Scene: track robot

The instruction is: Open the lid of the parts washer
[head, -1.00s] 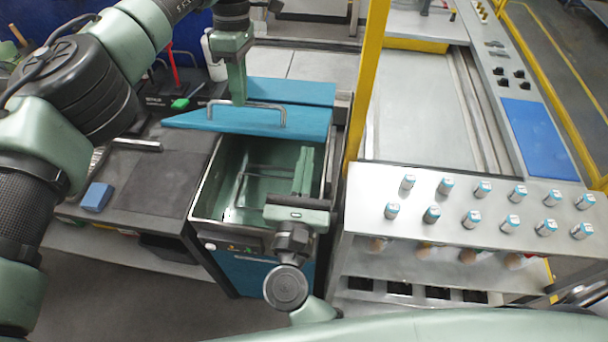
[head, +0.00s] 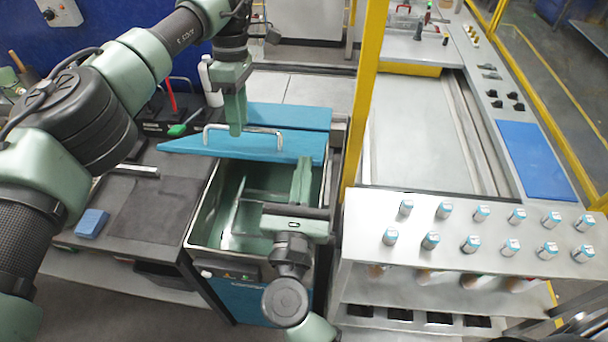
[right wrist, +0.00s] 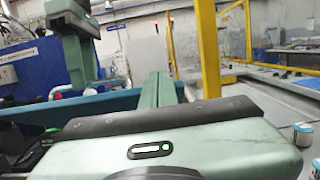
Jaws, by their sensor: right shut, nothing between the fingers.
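The parts washer (head: 250,300) is a teal cabinet with an open-topped metal basin (head: 196,232). Its teal lid (head: 300,148) is raised at an angle over the back of the basin, so the green inside shows. A metal bar handle (head: 268,132) stands on the lid. My left gripper (head: 237,130) points down, with its fingertips at the handle bar in the picture; whether they touch it or are closed is unclear. My right gripper (head: 302,165) is shut and empty, pointing away over the basin's right part, near the lid's front edge. Its fingers also show in the right wrist view (right wrist: 160,80).
A dark bench (head: 160,205) with a blue block (head: 91,223) adjoins the washer on the left. A yellow post (head: 366,100) stands close on the right. Beyond it is a metal shelf (head: 460,263) with several small blue-topped containers. A white bottle (head: 212,85) stands behind.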

